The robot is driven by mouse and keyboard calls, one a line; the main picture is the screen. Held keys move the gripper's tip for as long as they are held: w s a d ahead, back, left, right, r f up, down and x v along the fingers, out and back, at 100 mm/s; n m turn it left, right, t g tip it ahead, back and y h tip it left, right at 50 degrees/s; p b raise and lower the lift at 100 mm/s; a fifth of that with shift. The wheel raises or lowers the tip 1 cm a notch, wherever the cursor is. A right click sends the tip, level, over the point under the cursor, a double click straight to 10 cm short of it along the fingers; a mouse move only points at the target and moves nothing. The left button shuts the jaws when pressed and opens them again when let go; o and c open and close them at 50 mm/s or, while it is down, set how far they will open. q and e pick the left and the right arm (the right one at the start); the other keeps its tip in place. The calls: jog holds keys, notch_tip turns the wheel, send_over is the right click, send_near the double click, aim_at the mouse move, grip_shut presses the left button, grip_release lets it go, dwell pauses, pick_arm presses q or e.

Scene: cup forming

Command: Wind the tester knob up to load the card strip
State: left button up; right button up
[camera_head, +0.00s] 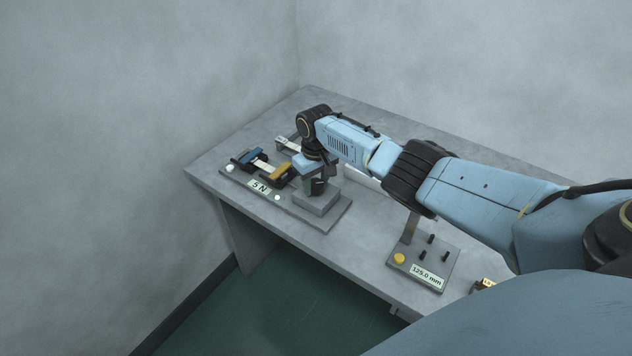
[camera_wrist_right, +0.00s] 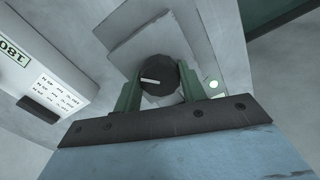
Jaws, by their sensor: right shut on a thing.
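The tester stands on the table, with a grey base plate (camera_head: 335,216), a grey block (camera_head: 318,203) and a label reading "5 N" (camera_head: 259,187). Its dark round knob (camera_wrist_right: 158,76) has a white pointer mark that points left in the wrist view. My right gripper (camera_head: 314,182) reaches down over the block. In the right wrist view its green fingers (camera_wrist_right: 160,84) are shut on the knob, one on each side. A pale strip (camera_head: 262,166) lies between a blue clamp (camera_head: 246,156) and a yellow clamp (camera_head: 280,173) on the tester. My left gripper is out of view.
A second fixture (camera_head: 428,264) with a yellow button, dark pegs and a "125.0 mm" label sits nearer, under my right arm. A white panel (camera_wrist_right: 40,85) with a "180" label shows at left in the wrist view. The table's far left corner (camera_head: 215,168) is clear.

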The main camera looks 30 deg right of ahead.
aim_at(316, 183)
jog(key=o, duration=1)
jog(key=shift+r, duration=0.1)
notch_tip(316, 183, up, 13)
jog(key=shift+r+p, duration=0.15)
jog(key=shift+p, duration=1)
